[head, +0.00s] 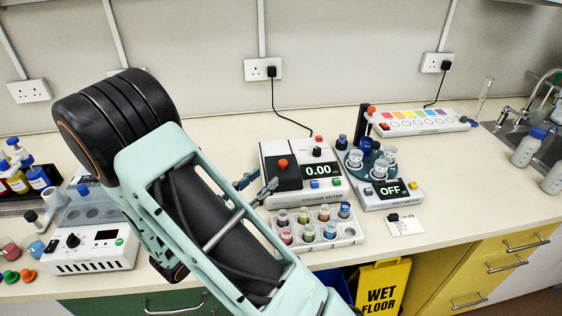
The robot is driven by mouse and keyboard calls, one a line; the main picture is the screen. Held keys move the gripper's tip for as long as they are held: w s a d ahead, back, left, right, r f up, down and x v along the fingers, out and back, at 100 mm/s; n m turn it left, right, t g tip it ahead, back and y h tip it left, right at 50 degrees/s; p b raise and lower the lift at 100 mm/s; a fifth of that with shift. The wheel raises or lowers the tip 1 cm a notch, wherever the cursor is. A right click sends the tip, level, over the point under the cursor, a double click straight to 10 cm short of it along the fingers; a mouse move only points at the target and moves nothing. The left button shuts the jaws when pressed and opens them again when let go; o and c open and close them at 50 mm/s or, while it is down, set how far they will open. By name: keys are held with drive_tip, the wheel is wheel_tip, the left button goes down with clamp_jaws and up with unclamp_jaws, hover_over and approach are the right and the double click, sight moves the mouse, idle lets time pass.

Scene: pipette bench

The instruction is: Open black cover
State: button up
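The black cover (287,178) is on the left half of the white colour meter (312,192), with a red knob (283,164) on it. It looks shut. The meter's display reads 0.00. My gripper (266,181) is just left of the cover, its two fingertips apart and nothing seen between them. My arm hides the rest of the gripper. I cannot tell whether a fingertip touches the cover.
A tray of coloured vials (316,227) stands in front of the meter. To its right is a device reading OFF (392,191) with capped tubes. A white device (93,242) stands left of my arm. A black cable (285,116) runs behind the meter.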

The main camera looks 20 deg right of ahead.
sight(280, 165)
drive_tip(key=p+x, duration=0.1)
drive_tip(key=x, duration=0.8)
drive_tip(key=shift+d, duration=0.25)
clamp_jaws()
